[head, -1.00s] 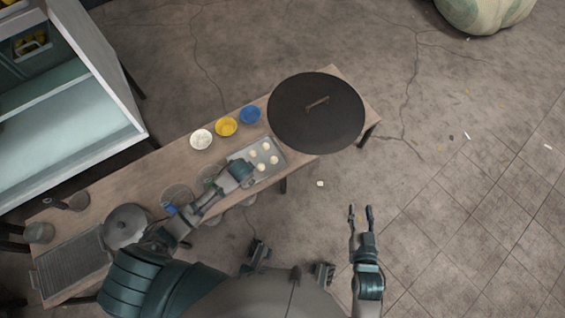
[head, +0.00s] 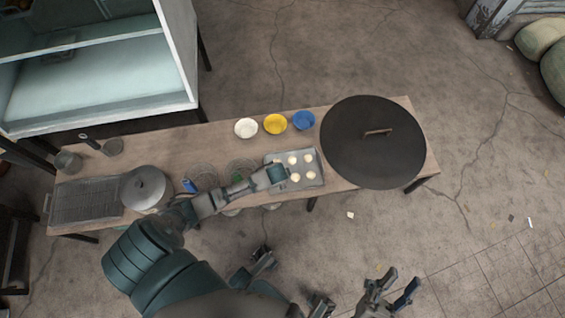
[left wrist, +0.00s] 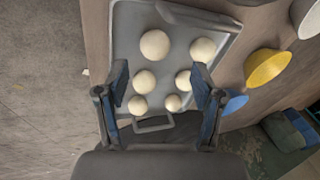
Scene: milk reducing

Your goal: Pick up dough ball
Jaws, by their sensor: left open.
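Several pale round dough balls (head: 311,174) lie in a grey metal tray (head: 319,183) on the table. The left wrist view shows them in two rows, one large ball (left wrist: 155,44) at the far end and smaller ones (left wrist: 137,105) nearer the tray handle. My left gripper (head: 277,175) is over the left part of the tray and covers some of it in the head view. Its two fingers (left wrist: 160,82) are spread apart, with dough balls showing between and beyond them and none gripped. My right gripper (head: 402,279) is open and empty over the floor at the bottom.
White (head: 246,128), yellow (head: 275,124) and blue (head: 303,120) bowls stand behind the tray. A large dark round lid (head: 350,150) with a handle covers the table's right end. A lidded pot (head: 146,188) and a grill rack (head: 88,200) are at the left.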

